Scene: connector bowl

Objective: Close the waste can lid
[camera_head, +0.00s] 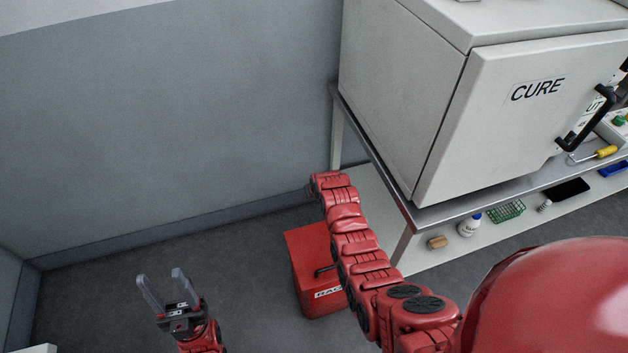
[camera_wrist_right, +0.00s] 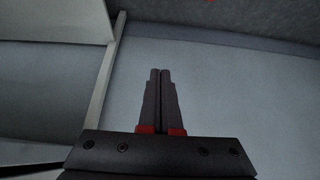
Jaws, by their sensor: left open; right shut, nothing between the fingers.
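The red waste can (camera_head: 304,268) stands on the floor beside the bench, with a partly hidden label that starts "RAG" on its front. A flat red face shows at its top, and a dark handle juts out near the front edge. My right arm crosses over its right side, so I cannot tell for sure whether the lid is fully down. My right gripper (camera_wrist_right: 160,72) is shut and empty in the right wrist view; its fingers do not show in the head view. My left gripper (camera_head: 160,275) is open and empty, left of the can and apart from it.
A large grey cabinet marked CURE (camera_head: 538,90) stands on a metal bench (camera_head: 392,188). The lower shelf holds a bottle (camera_head: 469,224), a green basket (camera_head: 507,211) and a tan block (camera_head: 437,242). Grey walls enclose the left and back. The floor (camera_head: 245,250) left of the can is clear.

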